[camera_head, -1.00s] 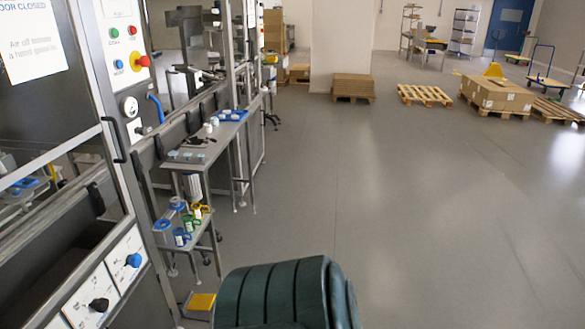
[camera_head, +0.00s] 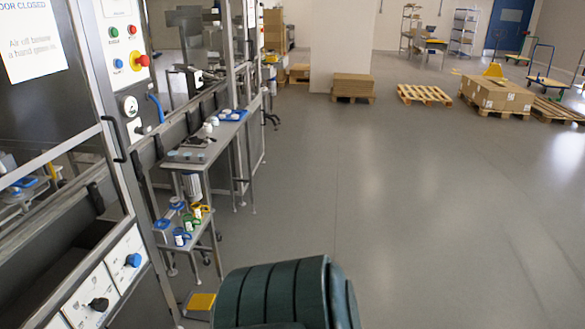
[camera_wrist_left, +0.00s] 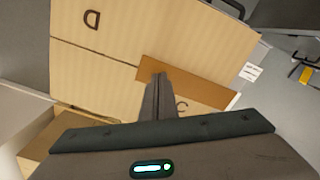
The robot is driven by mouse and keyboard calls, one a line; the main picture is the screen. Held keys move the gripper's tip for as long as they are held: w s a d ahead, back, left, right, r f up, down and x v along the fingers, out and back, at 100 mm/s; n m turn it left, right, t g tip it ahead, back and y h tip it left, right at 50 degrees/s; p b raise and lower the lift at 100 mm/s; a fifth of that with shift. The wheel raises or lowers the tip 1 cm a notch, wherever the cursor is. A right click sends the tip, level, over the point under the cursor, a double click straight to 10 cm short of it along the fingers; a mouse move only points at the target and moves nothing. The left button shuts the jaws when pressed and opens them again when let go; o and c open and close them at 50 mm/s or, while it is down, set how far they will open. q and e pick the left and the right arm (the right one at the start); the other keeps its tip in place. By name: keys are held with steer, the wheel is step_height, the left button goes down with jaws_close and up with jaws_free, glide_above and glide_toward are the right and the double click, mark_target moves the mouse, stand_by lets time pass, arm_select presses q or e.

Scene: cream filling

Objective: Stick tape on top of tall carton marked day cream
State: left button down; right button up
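In the left wrist view a large pale carton top (camera_wrist_left: 185,35) fills the upper half. Its two flaps meet at a seam; one bears a dark D and the other a C. No words "day cream" are readable. A brown strip of tape (camera_wrist_left: 205,89) lies along the right part of the seam and reaches the carton's right edge. The fingers of my left gripper (camera_wrist_left: 158,77) are together, with their tips at the strip's left part. Whether the strip touches the carton I cannot tell. My right gripper is not in view. The head view shows neither this carton nor the tape.
In the head view a machine with a control panel (camera_head: 126,49) stands at left. Benches beside it hold jars and tape rolls (camera_head: 190,220). The grey floor (camera_head: 420,220) is clear. Pallets (camera_head: 426,95) and a brown carton (camera_head: 498,93) stand farther back.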

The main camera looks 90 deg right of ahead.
arm_select(q)
steer(key=shift+f+b, duration=0.45)
steer(key=shift+f, duration=0.15)
steer(key=shift+r, duration=0.15)
stand_by(0.5)
steer(key=shift+r+p, duration=1.8)
steer(key=shift+r, duration=1.1)
